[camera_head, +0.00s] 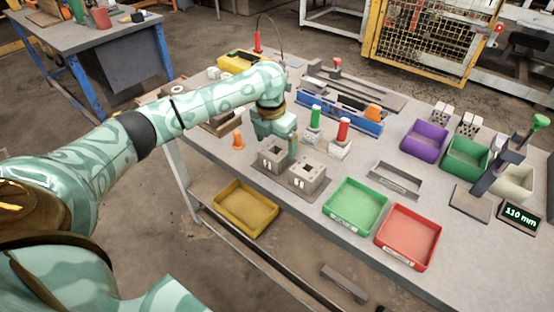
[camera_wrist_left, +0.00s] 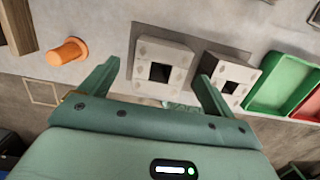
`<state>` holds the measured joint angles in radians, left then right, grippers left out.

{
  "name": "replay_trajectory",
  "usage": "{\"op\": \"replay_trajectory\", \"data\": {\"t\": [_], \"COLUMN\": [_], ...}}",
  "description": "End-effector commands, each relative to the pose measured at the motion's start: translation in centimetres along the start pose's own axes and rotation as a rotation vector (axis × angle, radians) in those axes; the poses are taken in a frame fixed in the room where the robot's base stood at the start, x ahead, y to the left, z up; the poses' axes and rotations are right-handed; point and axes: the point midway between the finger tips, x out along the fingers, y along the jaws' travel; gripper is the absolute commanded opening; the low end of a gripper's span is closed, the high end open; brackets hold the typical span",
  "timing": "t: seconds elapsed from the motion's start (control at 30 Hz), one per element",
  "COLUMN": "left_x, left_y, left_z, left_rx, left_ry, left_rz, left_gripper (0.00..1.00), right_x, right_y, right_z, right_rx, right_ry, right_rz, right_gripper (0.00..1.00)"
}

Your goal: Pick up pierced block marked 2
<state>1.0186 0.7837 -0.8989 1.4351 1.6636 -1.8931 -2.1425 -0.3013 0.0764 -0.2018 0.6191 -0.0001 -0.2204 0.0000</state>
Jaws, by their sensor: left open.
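Two grey pierced blocks stand side by side near the table's front edge: a left block (camera_head: 270,161) and a right block (camera_head: 308,174). Both have a square hole and also show in the wrist view, left block (camera_wrist_left: 146,84) and right block (camera_wrist_left: 243,73). Their marks are too small to read, so I cannot tell which is marked 2. My left gripper (camera_head: 284,142) is above and just behind the left block, partly hiding it. In the wrist view the open fingers (camera_wrist_left: 160,72) lie either side of the left block, with nothing held. My right gripper is out of view.
An orange cone-like piece (camera_head: 238,140) stands left of the blocks. Red-topped (camera_head: 343,131) and green-topped (camera_head: 315,117) pieces stand behind. Yellow (camera_head: 246,207), green (camera_head: 354,205) and red (camera_head: 408,236) trays line the front. A grey channel piece (camera_head: 397,180) lies to the right.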

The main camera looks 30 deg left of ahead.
Motion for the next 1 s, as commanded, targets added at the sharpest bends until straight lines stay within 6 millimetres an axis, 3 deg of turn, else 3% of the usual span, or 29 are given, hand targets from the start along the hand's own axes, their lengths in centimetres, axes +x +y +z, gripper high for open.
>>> {"op": "replay_trajectory", "data": {"t": [0.33, 0.57, 0.8, 1.0], "left_x": [5.1, 5.1, 5.0, 5.0], "left_y": [-0.1, -0.1, -0.1, 0.0], "left_z": [-0.5, -0.4, -0.4, -0.4], "left_rx": [-0.001, 0.000, 0.000, -0.001], "left_ry": [0.003, -0.002, -0.001, -0.002], "left_rz": [-0.001, 0.001, 0.001, 0.001], "left_gripper": [0.89, 0.89, 0.32, 0.32], "right_x": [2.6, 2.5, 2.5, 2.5], "right_y": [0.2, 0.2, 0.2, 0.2], "right_z": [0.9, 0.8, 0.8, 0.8], "right_rx": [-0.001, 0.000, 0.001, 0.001], "right_ry": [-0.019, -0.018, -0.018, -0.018], "right_rz": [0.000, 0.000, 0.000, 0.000], "right_gripper": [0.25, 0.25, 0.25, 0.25]}}
